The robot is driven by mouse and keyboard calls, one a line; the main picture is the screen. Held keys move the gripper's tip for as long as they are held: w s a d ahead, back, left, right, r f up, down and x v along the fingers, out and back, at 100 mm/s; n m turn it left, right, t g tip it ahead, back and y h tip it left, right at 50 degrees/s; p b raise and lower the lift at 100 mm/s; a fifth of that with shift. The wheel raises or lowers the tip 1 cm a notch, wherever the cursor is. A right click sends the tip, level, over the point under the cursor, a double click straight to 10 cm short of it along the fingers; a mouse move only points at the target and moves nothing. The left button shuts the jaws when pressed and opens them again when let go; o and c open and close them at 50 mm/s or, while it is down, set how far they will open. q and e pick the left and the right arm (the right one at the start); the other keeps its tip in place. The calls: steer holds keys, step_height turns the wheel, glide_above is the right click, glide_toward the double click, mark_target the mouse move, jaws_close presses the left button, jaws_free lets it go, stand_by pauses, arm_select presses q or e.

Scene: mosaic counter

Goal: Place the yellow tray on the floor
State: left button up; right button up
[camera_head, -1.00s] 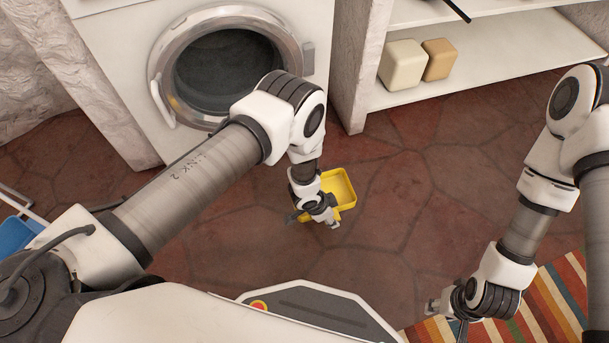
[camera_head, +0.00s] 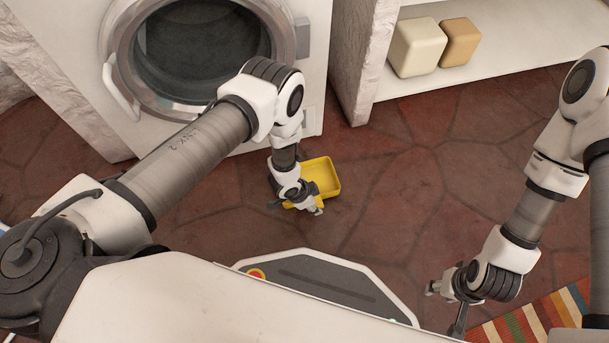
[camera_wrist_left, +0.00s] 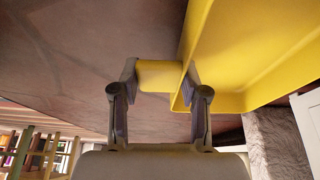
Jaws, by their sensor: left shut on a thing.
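The yellow tray (camera_head: 324,174) is low in front of the washing machine, above or on the dark red stone floor; I cannot tell whether it touches. My left gripper (camera_head: 303,207) is at the tray's near side. In the left wrist view its fingers (camera_wrist_left: 159,78) are shut on a short yellow piece at the tray's edge (camera_wrist_left: 212,60). The tray's wall and inside fill the upper right of that view. My right gripper (camera_head: 443,303) hangs at the lower right, away from the tray, and its finger opening is unclear.
The white washing machine (camera_head: 215,128) stands behind the tray. A white shelf (camera_head: 500,65) with a cream block (camera_head: 417,47) and a tan block (camera_head: 460,42) is at the upper right. A striped rug (camera_head: 535,318) lies at the lower right. The floor (camera_head: 400,200) right of the tray is clear.

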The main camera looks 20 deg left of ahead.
mark_target(309, 178)
arm_select(q)
steer(key=w+a+b, duration=0.1)
steer(key=w+a, duration=0.1)
steer(key=w+a+b, duration=0.1)
steer(key=w+b, duration=0.1)
steer(key=w, duration=0.1)
steer(key=w+a+b, duration=0.2)
steer(key=w, duration=0.1)
steer(key=shift+w+a+f, duration=0.25)
steer(key=shift+a+f, duration=0.05)
steer(key=shift+s+f+b, duration=0.2)
steer(key=shift+f+b, duration=0.25)
steer(key=shift+f, duration=0.2)
steer(key=shift+d+r, duration=0.1)
steer(key=shift+r, duration=0.1)
jaws_close()
steer(key=shift+f, duration=0.2)
steer(key=o, duration=1.3)
jaws_free()
steer(key=shift+c, duration=0.2)
